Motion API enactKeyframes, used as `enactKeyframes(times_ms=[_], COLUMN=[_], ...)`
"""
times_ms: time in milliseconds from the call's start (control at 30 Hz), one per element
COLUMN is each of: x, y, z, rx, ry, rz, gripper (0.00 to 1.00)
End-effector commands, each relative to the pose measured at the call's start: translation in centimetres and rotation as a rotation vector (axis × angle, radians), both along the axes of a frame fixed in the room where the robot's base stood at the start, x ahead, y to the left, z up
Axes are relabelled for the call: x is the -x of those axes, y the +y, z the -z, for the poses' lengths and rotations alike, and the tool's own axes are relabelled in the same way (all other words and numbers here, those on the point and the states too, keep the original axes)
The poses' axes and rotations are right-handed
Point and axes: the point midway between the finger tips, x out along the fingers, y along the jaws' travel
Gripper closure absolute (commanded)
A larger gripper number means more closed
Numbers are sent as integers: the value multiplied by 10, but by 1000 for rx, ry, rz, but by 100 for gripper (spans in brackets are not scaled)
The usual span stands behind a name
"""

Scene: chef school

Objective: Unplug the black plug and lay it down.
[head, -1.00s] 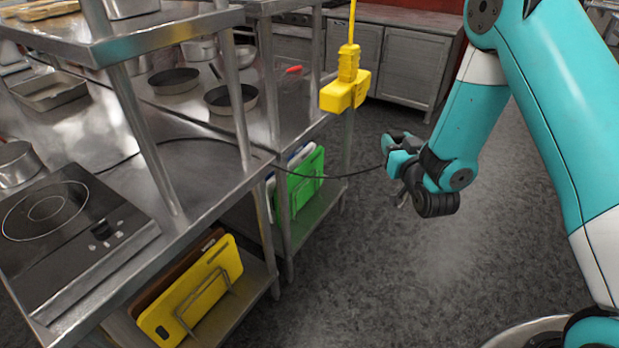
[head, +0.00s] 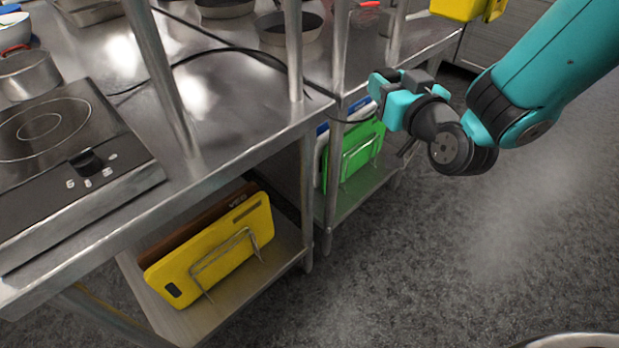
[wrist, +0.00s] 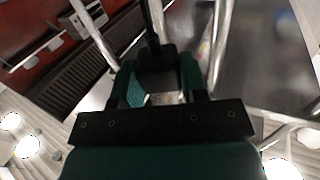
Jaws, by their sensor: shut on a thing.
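My gripper (head: 393,84) is beside the right end of the steel table, above the green boards. In the wrist view its teal fingers (wrist: 158,80) are shut on the black plug (wrist: 152,57), whose black cable (wrist: 146,17) runs up and away. In the head view the fingers mostly hide the plug. The cable (head: 215,52) loops over the tabletop from near the induction hob (head: 62,140). The yellow hanging socket block (head: 462,6) is at the top edge, partly cut off and clear of the plug.
The steel tabletop (head: 235,105) has bare room between the hob and the posts. Upright posts (head: 165,75) obstruct its front edge. Pans (head: 288,30) stand at the back and a pot (head: 30,76) at left. Yellow (head: 215,250) and green (head: 358,155) boards are racked below.

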Motion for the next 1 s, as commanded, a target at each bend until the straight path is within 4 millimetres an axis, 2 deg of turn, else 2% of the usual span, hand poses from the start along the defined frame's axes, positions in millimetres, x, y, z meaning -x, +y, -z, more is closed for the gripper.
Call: enactKeyframes(times_ms=[33, 100, 200, 300, 433, 633, 1000], x=[17, 40, 71, 98, 120, 123, 100], y=[25, 53, 84, 106, 122, 131, 156], z=[22, 27, 31, 32, 31, 28, 39], rx=[-3, -3, -3, -3, -4, -2, -2], ry=[-8, -10, -20, -29, -38, -41, -40], rz=[-67, -155, -265, -352, -420, -442, -440], gripper=[98, 98, 98, 98, 98, 98, 98])
